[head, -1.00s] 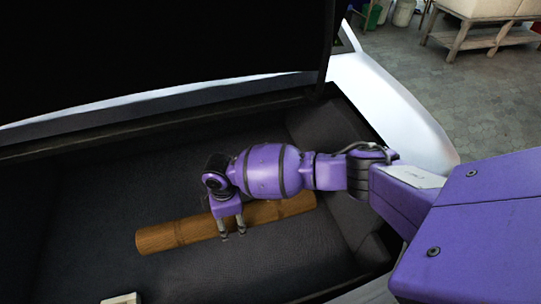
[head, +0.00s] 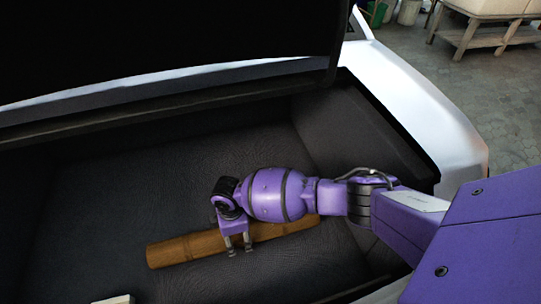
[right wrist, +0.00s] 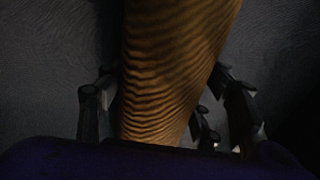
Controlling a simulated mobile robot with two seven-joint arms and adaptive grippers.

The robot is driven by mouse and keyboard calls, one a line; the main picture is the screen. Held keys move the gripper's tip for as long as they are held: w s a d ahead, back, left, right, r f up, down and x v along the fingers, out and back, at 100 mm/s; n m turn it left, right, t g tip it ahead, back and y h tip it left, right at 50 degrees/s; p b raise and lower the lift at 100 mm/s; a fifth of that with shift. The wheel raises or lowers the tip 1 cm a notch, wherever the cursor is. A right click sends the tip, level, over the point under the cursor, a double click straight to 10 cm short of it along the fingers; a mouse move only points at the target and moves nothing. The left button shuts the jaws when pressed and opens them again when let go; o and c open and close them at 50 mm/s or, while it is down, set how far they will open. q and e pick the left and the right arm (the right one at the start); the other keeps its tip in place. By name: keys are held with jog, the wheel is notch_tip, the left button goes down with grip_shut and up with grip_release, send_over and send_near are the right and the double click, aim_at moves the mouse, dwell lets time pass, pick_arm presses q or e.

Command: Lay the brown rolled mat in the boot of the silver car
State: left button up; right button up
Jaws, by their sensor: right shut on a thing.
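The brown rolled mat (head: 188,248) lies lengthwise inside the dark boot (head: 95,215) of the silver car (head: 420,100), close above or on its floor. My right gripper (head: 238,246) reaches down over the mat's middle and is shut on it. In the right wrist view the mat (right wrist: 170,70) fills the middle, with fingers of my right gripper (right wrist: 165,110) on both sides of it. Part of the mat is hidden behind the gripper and arm. I cannot tell whether its whole length touches the boot floor. My left gripper is not in view.
The raised boot lid (head: 160,45) hangs over the far side. A small pale block (head: 115,299) shows at the bottom edge. The boot floor behind the mat is clear. A wooden table (head: 490,25) stands beyond the car at upper right.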

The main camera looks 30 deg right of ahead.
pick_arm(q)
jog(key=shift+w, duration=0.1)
pick_arm(e)
jog(key=shift+w+a+f, duration=0.1)
jog(key=shift+w, duration=0.15)
jog(key=o, duration=1.8)
jog(key=shift+s, duration=0.1)
jog(key=shift+r, duration=0.2)
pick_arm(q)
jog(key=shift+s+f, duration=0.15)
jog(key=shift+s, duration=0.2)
pick_arm(e)
notch_tip(320, 180, up, 12)
jog(key=shift+f, duration=0.2)
